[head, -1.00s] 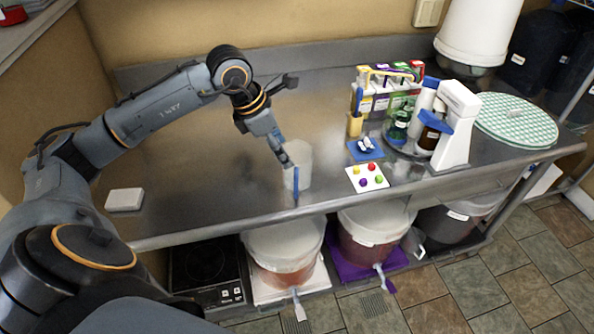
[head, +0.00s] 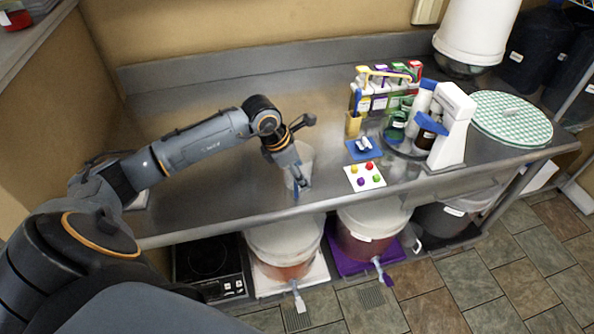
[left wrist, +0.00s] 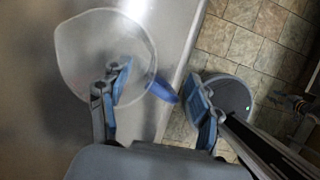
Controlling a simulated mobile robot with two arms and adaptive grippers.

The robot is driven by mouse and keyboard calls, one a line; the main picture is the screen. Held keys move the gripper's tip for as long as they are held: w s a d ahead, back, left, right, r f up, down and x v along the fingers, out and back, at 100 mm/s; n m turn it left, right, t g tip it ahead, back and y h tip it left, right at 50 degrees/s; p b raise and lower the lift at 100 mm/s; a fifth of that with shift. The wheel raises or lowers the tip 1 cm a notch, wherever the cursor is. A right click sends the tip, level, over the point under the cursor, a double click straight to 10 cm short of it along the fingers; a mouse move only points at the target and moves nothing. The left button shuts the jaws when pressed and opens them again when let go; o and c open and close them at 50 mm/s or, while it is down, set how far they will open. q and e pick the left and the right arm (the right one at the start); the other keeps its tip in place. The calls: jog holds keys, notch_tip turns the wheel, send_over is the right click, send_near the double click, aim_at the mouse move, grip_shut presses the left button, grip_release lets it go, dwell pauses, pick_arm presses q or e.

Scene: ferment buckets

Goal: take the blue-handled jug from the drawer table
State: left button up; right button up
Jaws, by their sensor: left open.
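The translucent whitish jug (head: 307,158) stands on the steel table near its front edge, its blue handle (head: 296,194) turned toward that edge. In the left wrist view I look down on the jug (left wrist: 85,40), with the handle (left wrist: 163,92) at its right. My left gripper (head: 297,181) is open, pointing down at the jug's handle side. In the wrist view the open fingers (left wrist: 160,78) lie either side of the handle; one overlaps the jug's round outline. I cannot tell if that finger is inside or above the jug. My right gripper is not in view.
Right of the jug are a card with coloured dots (head: 365,177), a blue mat (head: 363,149), a bottle rack (head: 385,95) and a white-and-blue device (head: 453,125). Lidded buckets (head: 285,240) stand below the table. The tabletop left of the jug is mostly clear.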

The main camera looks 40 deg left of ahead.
pick_arm(q)
grip_shut()
jog(key=shift+r, duration=0.1)
jog(key=b+v, duration=0.2)
jog(key=v, duration=0.1)
jog(key=shift+w+d+r+b, duration=0.1)
jog(key=shift+w+r+b, duration=0.1)
jog(key=shift+r+b, duration=0.2)
jog(key=s+a+r+b, duration=0.2)
jog(key=s+r+b, duration=0.7)
jog(key=s, duration=0.4)
jog(key=shift+a+r, duration=0.15)
jog(key=shift+a, duration=0.2)
